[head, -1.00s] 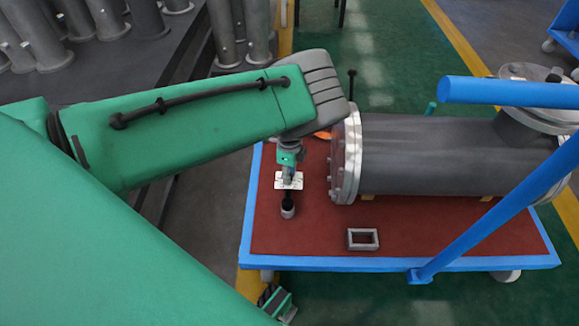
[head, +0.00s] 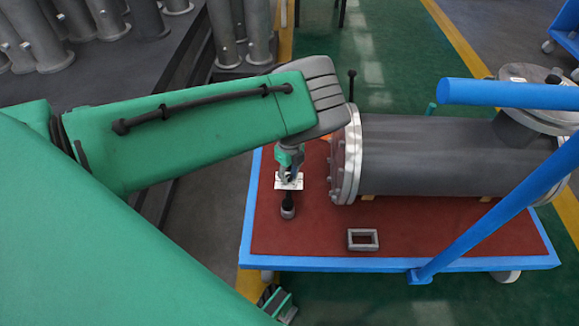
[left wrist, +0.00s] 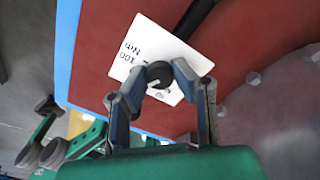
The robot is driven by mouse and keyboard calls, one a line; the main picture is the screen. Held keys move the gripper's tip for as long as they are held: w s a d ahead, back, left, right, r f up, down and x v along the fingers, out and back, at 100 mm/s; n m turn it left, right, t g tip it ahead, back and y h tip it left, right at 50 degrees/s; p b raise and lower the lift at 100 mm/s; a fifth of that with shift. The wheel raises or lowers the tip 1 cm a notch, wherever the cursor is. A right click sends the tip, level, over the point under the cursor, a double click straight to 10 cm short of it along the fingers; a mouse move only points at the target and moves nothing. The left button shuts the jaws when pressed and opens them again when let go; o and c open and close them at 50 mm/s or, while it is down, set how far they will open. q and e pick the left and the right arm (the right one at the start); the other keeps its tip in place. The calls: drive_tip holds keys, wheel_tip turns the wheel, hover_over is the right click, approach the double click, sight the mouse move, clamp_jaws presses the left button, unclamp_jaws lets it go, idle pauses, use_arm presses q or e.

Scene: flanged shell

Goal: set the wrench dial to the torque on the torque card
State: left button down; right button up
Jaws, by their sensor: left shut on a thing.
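The torque card (head: 281,182) is a small white plate on the red top of the cart. In the left wrist view the torque card (left wrist: 143,45) shows "100" and "Nm" sideways; part of its print is hidden by my fingers. The wrench (head: 288,200) is dark, with a grey socket-like end; its shaft (left wrist: 197,16) runs past the card in the wrist view. My left gripper (head: 289,172) points down over the card. In the wrist view my left gripper (left wrist: 160,78) is shut on a round black knob, seemingly the wrench dial (left wrist: 159,72). Its setting cannot be read.
A grey flanged shell (head: 440,155) lies on the cart right of my gripper, its bolted flange (head: 347,155) close by. A small open metal block (head: 363,239) sits near the front. A blue rail (head: 500,215) crosses the right side. The red top (head: 310,235) is bare at front left.

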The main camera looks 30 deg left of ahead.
use_arm(q)
drive_tip(key=c, duration=1.3)
unclamp_jaws()
drive_tip(key=shift+c, duration=0.2)
drive_tip(key=shift+r, duration=0.1)
wheel_tip(320, 180, up, 12)
drive_tip(key=w, duration=0.1)
drive_tip(key=shift+w+a+f, duration=0.2)
drive_tip(key=shift+w+a, duration=0.05)
drive_tip(key=shift+a, duration=0.15)
